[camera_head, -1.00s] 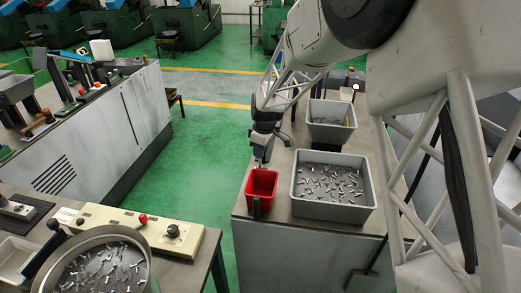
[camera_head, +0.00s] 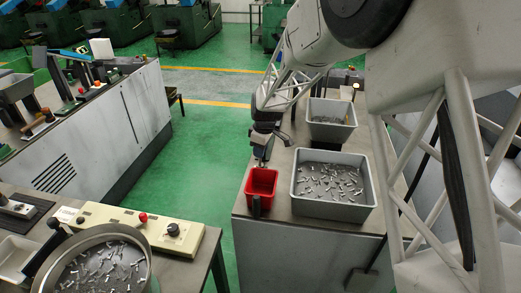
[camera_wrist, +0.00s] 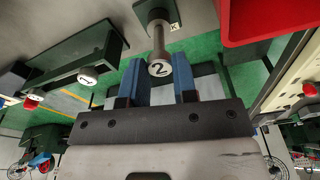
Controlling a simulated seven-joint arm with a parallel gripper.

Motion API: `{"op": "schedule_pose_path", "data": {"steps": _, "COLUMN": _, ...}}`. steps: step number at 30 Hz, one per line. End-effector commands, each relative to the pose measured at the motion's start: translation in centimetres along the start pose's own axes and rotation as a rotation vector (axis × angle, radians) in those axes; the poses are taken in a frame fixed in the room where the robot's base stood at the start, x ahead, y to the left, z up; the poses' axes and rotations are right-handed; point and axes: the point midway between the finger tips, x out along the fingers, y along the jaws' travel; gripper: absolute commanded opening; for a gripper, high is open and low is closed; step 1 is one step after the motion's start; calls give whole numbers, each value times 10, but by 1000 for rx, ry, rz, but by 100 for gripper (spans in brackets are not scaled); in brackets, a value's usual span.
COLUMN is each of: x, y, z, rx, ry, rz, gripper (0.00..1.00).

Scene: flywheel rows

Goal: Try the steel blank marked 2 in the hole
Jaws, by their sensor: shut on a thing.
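In the wrist view, my gripper (camera_wrist: 159,72) is shut on the steel blank marked 2 (camera_wrist: 158,45). The blank has a round numbered face between the two blue fingers, and its shaft runs away from them to a wider far end. That far end appears over or against a small dark green plate (camera_wrist: 174,15); I cannot tell whether it touches. No hole is clearly visible there. Another blank marked 1 (camera_wrist: 87,77) shows at the left, by a longer dark green plate (camera_wrist: 65,50). In the head view, my gripper (camera_head: 259,162) is small, just above the red bin.
The red bin (camera_head: 261,184) stands at the bench's (camera_head: 270,215) left front corner. A grey tray of small metal parts (camera_head: 333,209) is to its right, with a smaller grey bin (camera_head: 331,133) behind. A round bowl of parts (camera_head: 147,270) stands at the lower left.

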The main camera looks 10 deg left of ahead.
Motion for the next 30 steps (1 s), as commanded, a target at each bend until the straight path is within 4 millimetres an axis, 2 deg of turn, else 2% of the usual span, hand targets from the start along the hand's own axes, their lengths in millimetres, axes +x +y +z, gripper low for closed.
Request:
{"op": "schedule_pose_path", "data": {"steps": 10, "x": -2, "y": 0, "z": 0, "rx": 0, "ry": 0, "rz": 0, "gripper": 8}}
{"op": "schedule_pose_path", "data": {"steps": 30, "x": -20, "y": 0, "z": -2, "rx": 0, "ry": 0, "rz": 0, "gripper": 8}}
